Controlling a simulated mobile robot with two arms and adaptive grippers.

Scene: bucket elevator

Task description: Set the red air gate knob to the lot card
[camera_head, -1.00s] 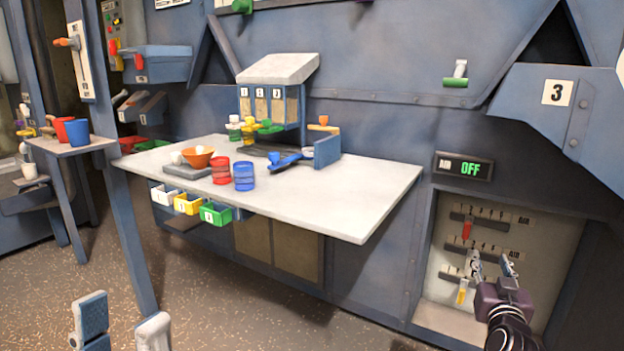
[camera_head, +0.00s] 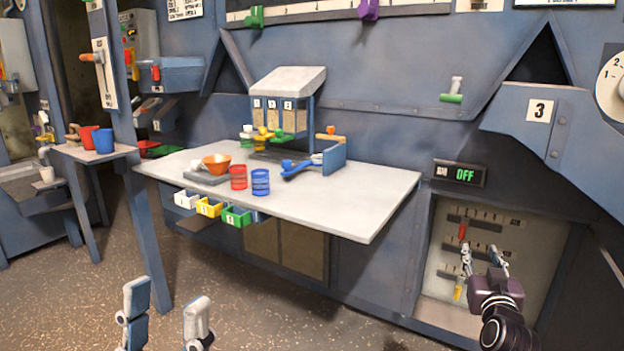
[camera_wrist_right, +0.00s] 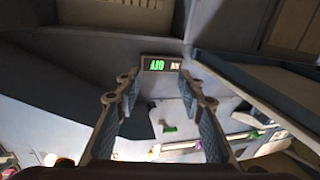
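The red air gate knob (camera_head: 463,230) sits on the top numbered slot in the lit recess at the right. A yellow knob (camera_head: 457,290) is on the lowest slot; the middle slot is partly hidden by my gripper. My right gripper (camera_head: 482,252) is open and empty in front of the recess, just below and right of the red knob, seemingly apart from it. Its spread fingers also show in the right wrist view (camera_wrist_right: 160,103). My left gripper (camera_head: 167,312) is open and empty over the floor at lower left. I cannot tell which card is the lot card.
A display (camera_head: 459,173) above the recess reads OFF in green. The white table (camera_head: 340,205) holds a red cup (camera_head: 238,177), a blue cup (camera_head: 260,182) and an orange bowl (camera_head: 216,164). A numbered rack (camera_head: 280,115) stands at its back. The recess side walls bound my right gripper.

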